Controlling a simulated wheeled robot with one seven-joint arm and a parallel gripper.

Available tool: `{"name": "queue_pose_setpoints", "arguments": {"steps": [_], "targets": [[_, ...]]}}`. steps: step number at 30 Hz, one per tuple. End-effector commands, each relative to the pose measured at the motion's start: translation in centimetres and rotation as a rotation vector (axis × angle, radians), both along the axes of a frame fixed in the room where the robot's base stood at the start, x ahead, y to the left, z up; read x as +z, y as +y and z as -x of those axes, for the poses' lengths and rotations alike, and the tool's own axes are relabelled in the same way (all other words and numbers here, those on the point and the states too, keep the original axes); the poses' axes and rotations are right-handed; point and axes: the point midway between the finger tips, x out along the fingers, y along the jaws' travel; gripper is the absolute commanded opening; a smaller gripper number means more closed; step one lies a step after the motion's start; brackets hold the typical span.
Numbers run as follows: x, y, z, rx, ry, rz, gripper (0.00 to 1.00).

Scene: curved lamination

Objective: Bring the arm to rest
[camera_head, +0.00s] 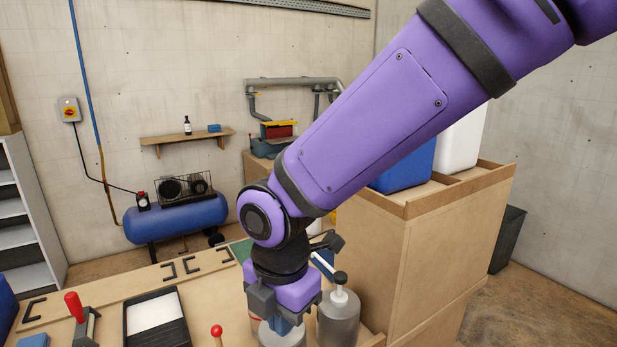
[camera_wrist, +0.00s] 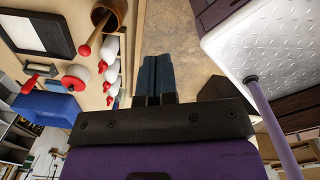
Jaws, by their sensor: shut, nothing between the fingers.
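My purple arm crosses the head view from the upper right down to my gripper (camera_head: 286,326), which hangs over the workbench at the lower middle. Its blue fingers overlap the grey cans there in the picture; I cannot tell whether they touch. In the wrist view my gripper (camera_wrist: 158,78) shows its two dark blue fingers side by side, shut with nothing between them. The floor shows beyond the fingertips in that view.
A grey pump can (camera_head: 338,318) stands right beside my gripper. A tall wooden cabinet (camera_head: 425,250) with blue and white containers stands right. White red-capped bottles (camera_wrist: 80,73) show in the wrist view.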

Motion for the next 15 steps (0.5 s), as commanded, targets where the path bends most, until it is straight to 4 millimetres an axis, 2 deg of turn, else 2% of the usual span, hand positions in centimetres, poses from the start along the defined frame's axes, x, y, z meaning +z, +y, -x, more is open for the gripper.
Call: {"name": "queue_pose_setpoints", "arguments": {"steps": [8,11,15], "targets": [[2.6,-3.9,-1.8,-0.245,-0.04,-0.027,0.0],[3.8,-5.8,-2.4,-0.368,-0.059,-0.043,0.0],[6.1,-9.7,-3.2,-0.608,-0.091,-0.078,0.0]]}}
